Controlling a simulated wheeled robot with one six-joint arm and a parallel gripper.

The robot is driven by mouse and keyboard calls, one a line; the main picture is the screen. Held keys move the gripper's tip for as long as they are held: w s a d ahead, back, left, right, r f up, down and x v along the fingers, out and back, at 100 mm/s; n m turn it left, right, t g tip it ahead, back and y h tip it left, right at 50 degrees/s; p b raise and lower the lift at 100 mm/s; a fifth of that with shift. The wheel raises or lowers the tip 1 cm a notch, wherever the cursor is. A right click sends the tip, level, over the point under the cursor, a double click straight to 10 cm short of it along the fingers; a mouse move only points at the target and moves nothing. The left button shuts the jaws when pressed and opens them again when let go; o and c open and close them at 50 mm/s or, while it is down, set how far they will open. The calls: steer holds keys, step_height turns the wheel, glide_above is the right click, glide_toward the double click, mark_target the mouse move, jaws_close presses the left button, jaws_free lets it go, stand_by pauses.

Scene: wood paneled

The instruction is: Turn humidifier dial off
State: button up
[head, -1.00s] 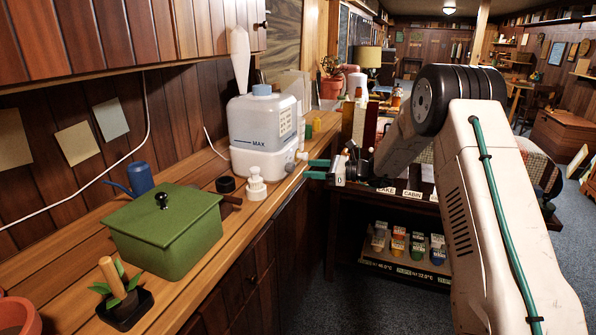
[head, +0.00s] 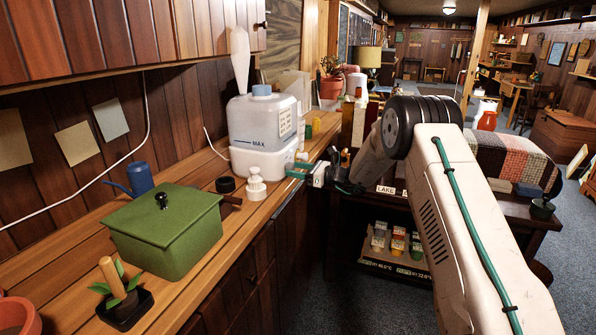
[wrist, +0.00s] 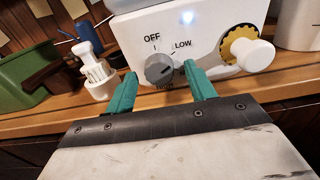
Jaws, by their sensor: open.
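The humidifier (head: 262,128) stands on the wooden counter, a white base under a translucent tank marked MAX. In the wrist view its white front (wrist: 200,35) carries a grey dial (wrist: 159,68) with OFF at upper left and LOW at upper right; a lower label is partly hidden. A blue light glows above the dial. My gripper (wrist: 160,85) is open, with its green fingers on the left and right of the dial and the dial between them. Whether the fingers touch it I cannot tell. In the head view my gripper (head: 298,170) is at the humidifier's front right.
A white stacked piece (head: 256,186) stands close to the humidifier's front. A yellow knurled wheel with a white knob (wrist: 248,50) is right of the dial. A green lidded box (head: 165,235) and a potted plant (head: 122,297) occupy the near counter.

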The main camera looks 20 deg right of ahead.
steer(key=c, duration=1)
steer(key=n, duration=1.1)
steer(key=shift+d+n, duration=0.1)
steer(key=shift+n, duration=0.5)
steer(key=o, duration=1)
